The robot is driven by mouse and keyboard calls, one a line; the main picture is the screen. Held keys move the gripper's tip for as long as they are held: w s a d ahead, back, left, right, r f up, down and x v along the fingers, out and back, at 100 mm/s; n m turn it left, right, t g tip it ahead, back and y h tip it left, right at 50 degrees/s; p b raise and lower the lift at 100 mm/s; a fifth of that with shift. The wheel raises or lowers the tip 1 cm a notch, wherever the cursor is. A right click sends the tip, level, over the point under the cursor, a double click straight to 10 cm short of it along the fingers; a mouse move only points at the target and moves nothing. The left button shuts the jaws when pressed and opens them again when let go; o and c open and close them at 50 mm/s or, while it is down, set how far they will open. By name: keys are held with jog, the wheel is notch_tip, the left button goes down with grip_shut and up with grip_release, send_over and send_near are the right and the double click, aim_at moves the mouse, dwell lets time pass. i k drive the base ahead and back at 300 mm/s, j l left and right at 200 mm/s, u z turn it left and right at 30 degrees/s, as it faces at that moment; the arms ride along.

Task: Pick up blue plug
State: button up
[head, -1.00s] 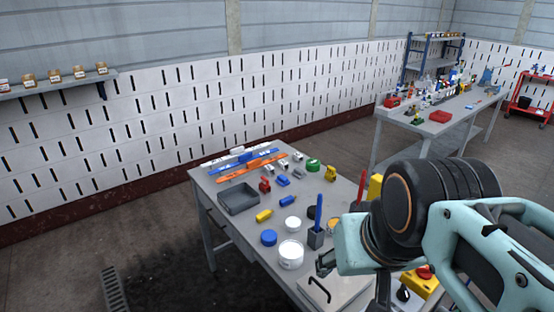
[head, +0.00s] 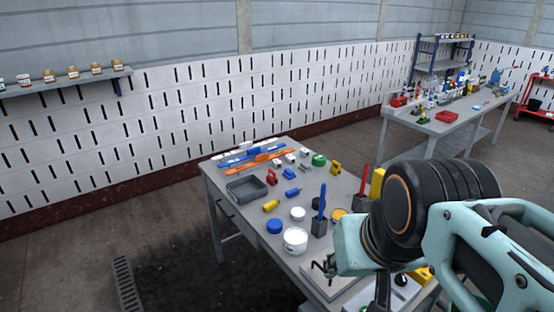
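Several small blue parts lie on the near grey workbench (head: 226,195). A short blue cylinder (head: 292,191) lies on its side in the middle of the bench, and a small blue block (head: 290,173) lies just behind it. I cannot tell for certain which one is the blue plug. A round blue lid (head: 274,226) lies nearer the front.
A grey tray (head: 247,189), a yellow cylinder (head: 271,206), a white tub (head: 295,241) and a holder with an upright blue-handled tool (head: 321,209) stand around the blue parts. Orange and blue rails (head: 255,161) lie behind. A second bench (head: 440,125) stands back right.

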aim_at(293, 192)
jog(key=k+z, duration=0.25)
jog(key=k+l+z, duration=0.1)
jog(key=z, duration=1.45)
jog(key=i+j, duration=0.15)
jog(key=j, duration=1.15)
jog(key=i+j+z, duration=0.1)
jog(key=j, duration=1.2)
jog(key=i+j, duration=0.1)
jog(key=j, duration=1.25)
